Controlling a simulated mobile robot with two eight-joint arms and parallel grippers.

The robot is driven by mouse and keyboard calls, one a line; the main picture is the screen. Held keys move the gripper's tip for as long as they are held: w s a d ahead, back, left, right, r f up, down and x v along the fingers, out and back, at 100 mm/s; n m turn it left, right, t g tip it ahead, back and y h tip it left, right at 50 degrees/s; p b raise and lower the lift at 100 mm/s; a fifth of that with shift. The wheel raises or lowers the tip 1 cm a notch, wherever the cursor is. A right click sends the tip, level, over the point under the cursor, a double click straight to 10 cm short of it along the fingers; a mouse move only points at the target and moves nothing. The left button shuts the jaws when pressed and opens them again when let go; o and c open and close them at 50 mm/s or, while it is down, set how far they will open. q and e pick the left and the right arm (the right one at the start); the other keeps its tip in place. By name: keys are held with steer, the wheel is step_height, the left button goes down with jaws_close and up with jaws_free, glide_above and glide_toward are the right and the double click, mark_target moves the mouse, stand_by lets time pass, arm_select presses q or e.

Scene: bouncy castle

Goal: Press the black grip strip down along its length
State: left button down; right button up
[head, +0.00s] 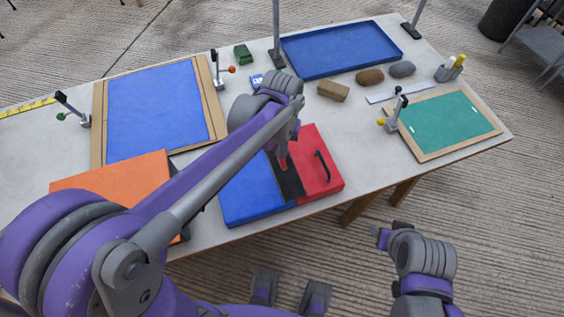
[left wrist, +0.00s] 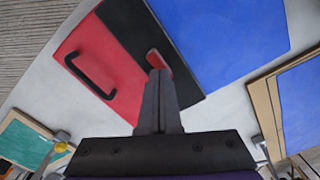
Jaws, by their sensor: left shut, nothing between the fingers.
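The black grip strip (head: 291,184) lies between a blue block (head: 250,192) and a red block (head: 321,160) with a black handle. In the left wrist view the strip (left wrist: 128,22) runs diagonally, and its nearer part is partly hidden by my fingers. My left gripper (left wrist: 158,74) is shut and empty, with its tips over the strip beside a small red piece (left wrist: 158,60). I cannot tell whether the tips touch the strip. In the head view the left arm hides the strip's far end. My right gripper (head: 382,238) hangs beyond the table's front edge; its jaws are unclear.
A framed blue panel (head: 155,110) and an orange board (head: 115,185) lie to the left. A blue tray (head: 340,48), a brown block (head: 333,91) and stones (head: 370,77) lie behind. A framed green panel (head: 443,122) with a clamp (head: 393,115) is at right.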

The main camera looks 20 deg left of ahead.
arm_select(q)
steer(key=shift+f+b, duration=0.55)
steer(key=shift+f, duration=0.25)
stand_by(0.5)
steer(key=shift+r, duration=0.1)
stand_by(0.3)
steer(key=shift+r+p, duration=2.1)
steer(key=shift+r, duration=0.85)
